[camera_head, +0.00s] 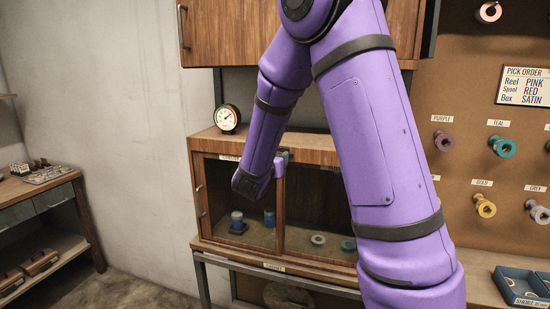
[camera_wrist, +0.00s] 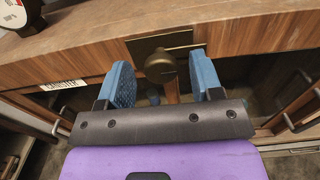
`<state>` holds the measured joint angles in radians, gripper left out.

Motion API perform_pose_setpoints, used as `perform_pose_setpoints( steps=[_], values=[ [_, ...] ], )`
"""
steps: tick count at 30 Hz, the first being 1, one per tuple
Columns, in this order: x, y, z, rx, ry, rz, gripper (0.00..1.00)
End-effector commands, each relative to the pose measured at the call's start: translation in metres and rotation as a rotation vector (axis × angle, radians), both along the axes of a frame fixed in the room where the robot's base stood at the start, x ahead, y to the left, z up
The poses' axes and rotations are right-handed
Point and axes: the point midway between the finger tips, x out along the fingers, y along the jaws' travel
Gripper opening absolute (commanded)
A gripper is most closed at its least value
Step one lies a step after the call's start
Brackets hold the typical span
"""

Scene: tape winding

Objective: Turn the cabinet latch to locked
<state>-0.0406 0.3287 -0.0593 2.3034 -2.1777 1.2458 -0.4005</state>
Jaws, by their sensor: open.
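The cabinet latch (camera_wrist: 160,66) shows in the wrist view as a dark bronze knob on a plate, at the top of the post between the two cabinet doors. My gripper (camera_wrist: 164,80) is open, with one blue fingertip on each side of the knob. The fingers look apart from it; whether either touches cannot be told. In the head view the wooden cabinet (camera_head: 225,144) stands in the middle, and my purple arm reaches down in front of it. Which way the latch is turned is unclear.
A round gauge (camera_head: 227,118) stands on the cabinet top. Spools show behind the glass door (camera_head: 219,181). A pegboard (camera_head: 463,100) with labelled reels is at the right, above a dark tray (camera_head: 520,284). A workbench (camera_head: 38,190) is at the left.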

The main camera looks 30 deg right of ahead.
Motion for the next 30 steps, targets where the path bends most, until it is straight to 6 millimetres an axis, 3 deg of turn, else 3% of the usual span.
perform_pose_setpoints(
  steps=[12, 18, 30],
  values=[
    [0.0047, -0.0065, 0.0000, 0.000, 0.000, 0.000, 0.60],
    [0.0046, -0.0064, 0.0000, 0.000, 0.000, -0.001, 0.14],
    [0.0043, -0.0064, 0.0000, 0.036, -0.046, -0.001, 0.12]
  ],
)
